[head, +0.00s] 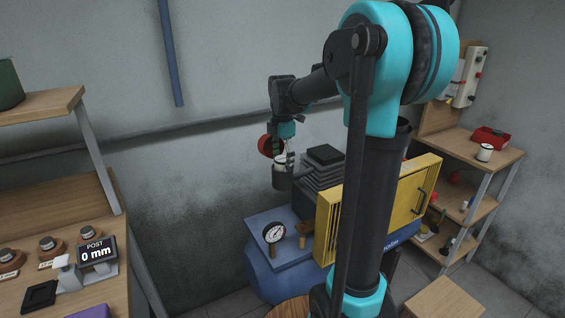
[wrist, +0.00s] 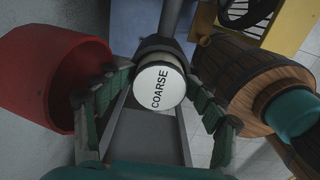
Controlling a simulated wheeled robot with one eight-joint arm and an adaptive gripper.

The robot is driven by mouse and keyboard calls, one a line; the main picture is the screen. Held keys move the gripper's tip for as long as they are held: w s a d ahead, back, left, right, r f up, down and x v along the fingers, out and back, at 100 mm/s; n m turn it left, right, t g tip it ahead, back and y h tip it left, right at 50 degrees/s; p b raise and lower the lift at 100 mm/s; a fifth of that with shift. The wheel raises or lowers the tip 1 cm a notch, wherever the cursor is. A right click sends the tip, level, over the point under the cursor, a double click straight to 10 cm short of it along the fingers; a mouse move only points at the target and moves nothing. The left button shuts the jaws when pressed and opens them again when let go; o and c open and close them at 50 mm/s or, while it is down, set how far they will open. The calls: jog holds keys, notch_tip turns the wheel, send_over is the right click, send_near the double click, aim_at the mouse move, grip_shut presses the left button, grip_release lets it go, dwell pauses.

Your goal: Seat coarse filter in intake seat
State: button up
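The coarse filter is a white round piece marked COARSE (wrist: 160,86) in the middle of the wrist view. It also shows as a small white piece in the head view (head: 281,160). My gripper (wrist: 160,78) has one finger on each side of the filter, and both fingertips appear to touch its rim. In the head view my gripper (head: 284,157) points down over a dark upright cylinder (head: 282,179), which looks like the intake seat. A dark rim (wrist: 157,43) shows just behind the filter. How deep the filter sits in it is hidden.
A red round part (wrist: 45,75) stands close to the left finger. Dark stacked plates (head: 322,168), a yellow slatted panel (head: 428,190) and a pressure gauge (head: 274,233) are nearby. A wooden barrel-like body (wrist: 238,72) shows at right. A workbench (head: 110,290) stands at left.

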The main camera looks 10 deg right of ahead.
aim_at(282, 159)
notch_tip(282, 159, up, 13)
jog(key=shift+r, duration=0.15)
dwell(0.4)
